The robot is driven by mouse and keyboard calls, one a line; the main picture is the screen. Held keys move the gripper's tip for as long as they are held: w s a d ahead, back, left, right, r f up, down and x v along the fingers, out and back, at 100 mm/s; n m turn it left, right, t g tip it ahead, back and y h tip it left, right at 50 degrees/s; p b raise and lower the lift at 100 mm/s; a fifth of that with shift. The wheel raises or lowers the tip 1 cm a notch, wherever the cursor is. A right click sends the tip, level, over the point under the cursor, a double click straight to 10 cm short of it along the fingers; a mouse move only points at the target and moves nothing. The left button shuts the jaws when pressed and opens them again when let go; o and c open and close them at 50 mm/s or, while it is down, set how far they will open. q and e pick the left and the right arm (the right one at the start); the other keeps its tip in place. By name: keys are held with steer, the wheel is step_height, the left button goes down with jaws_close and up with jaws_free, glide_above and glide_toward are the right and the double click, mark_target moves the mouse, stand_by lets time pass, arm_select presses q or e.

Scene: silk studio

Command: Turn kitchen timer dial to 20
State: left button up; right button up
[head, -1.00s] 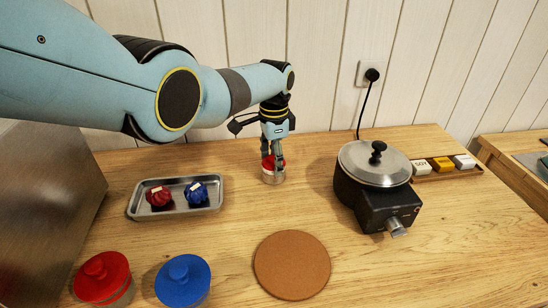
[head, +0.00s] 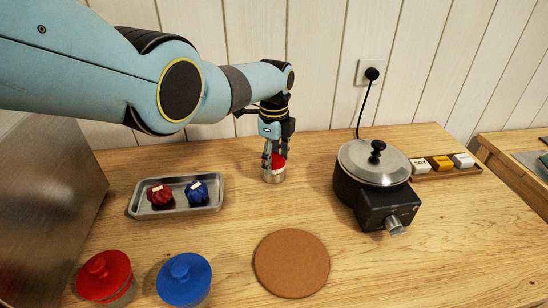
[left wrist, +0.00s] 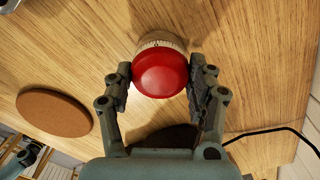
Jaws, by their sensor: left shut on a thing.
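The kitchen timer (head: 273,175) stands on the wooden table, a short silver-white cylinder with a red dial on top. My left gripper (head: 274,158) comes down on it from above and is shut on the red dial. In the left wrist view the red dial (left wrist: 160,73) sits between the two fingers of the gripper (left wrist: 162,84). Part of the pale scale ring (left wrist: 163,43) shows behind the dial, but its numbers are too small to read.
A metal tray (head: 178,211) with a red and a blue bundle stands left of the timer. A black cooker with a lidded pot (head: 374,163) stands to the right. Red (head: 104,275) and blue (head: 184,278) lidded jars and a cork mat (head: 291,263) are in front.

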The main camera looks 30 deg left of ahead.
mark_target(274, 159)
arm_select(q)
steer(key=shift+m, duration=0.3)
steer(key=o, duration=1.2)
steer(key=shift+r, duration=0.1)
step_height(274, 159, up, 12)
steer(key=shift+s+f, duration=0.1)
steer(key=shift+f, duration=0.15)
